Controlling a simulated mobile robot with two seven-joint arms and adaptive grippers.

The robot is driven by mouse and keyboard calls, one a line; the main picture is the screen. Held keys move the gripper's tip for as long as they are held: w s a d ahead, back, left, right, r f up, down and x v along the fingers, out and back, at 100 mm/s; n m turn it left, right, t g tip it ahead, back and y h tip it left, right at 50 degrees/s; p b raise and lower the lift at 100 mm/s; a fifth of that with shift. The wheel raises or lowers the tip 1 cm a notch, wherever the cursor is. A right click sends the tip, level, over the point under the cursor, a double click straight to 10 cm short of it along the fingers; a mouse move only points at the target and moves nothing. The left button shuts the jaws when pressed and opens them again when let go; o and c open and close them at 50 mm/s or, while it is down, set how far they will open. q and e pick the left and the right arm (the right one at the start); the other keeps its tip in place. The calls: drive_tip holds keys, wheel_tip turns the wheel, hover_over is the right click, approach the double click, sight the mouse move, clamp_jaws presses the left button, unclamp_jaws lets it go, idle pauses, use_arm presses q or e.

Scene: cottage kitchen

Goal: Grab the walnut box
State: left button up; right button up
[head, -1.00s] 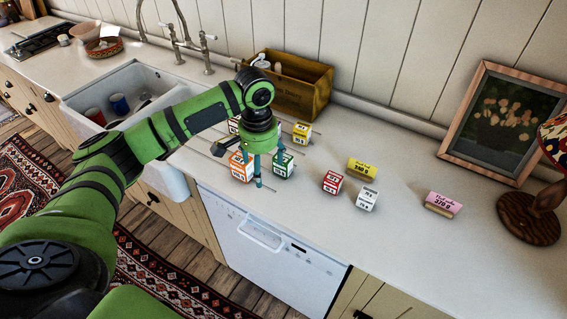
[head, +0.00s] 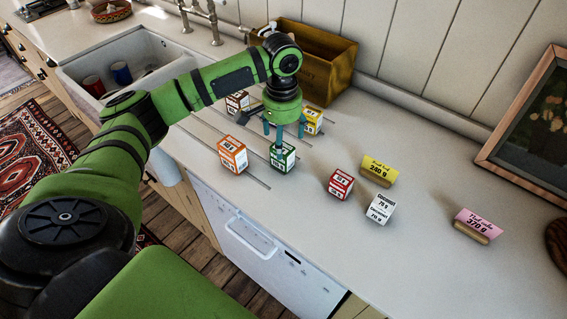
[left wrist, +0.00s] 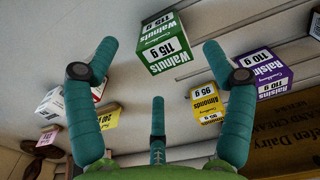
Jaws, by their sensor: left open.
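The walnut box is a small green carton with a white label reading "Walnuts 115 g". It stands on the counter in the head view (head: 282,159) and shows at the top of the left wrist view (left wrist: 163,45). My left gripper (head: 284,136) is open and empty, with its teal fingers pointing down at the box's upper back side in the head view. In the left wrist view the left gripper (left wrist: 160,58) has its fingers spread, with the walnut box beyond the gap between the two longer ones. I cannot tell whether a finger touches it. My right gripper is not in view.
An orange box (head: 232,154), a yellow almonds box (head: 312,121) and a purple raisins box (head: 237,101) stand close around. A wooden crate (head: 326,72) stands behind.

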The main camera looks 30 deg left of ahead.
use_arm(q)
drive_tip(key=shift+w+f+p, duration=0.1)
drive_tip(key=shift+f+p, duration=0.3)
drive_tip(key=shift+f, duration=0.35)
drive_tip(key=f+p, duration=0.2)
drive_tip(key=f, duration=0.3)
drive_tip(key=shift+a+f, duration=0.2)
drive_tip(key=shift+w+f, duration=0.2)
drive_tip(key=shift+f, duration=0.1)
drive_tip(key=shift+s, duration=0.1)
drive_tip(key=c, duration=1.5)
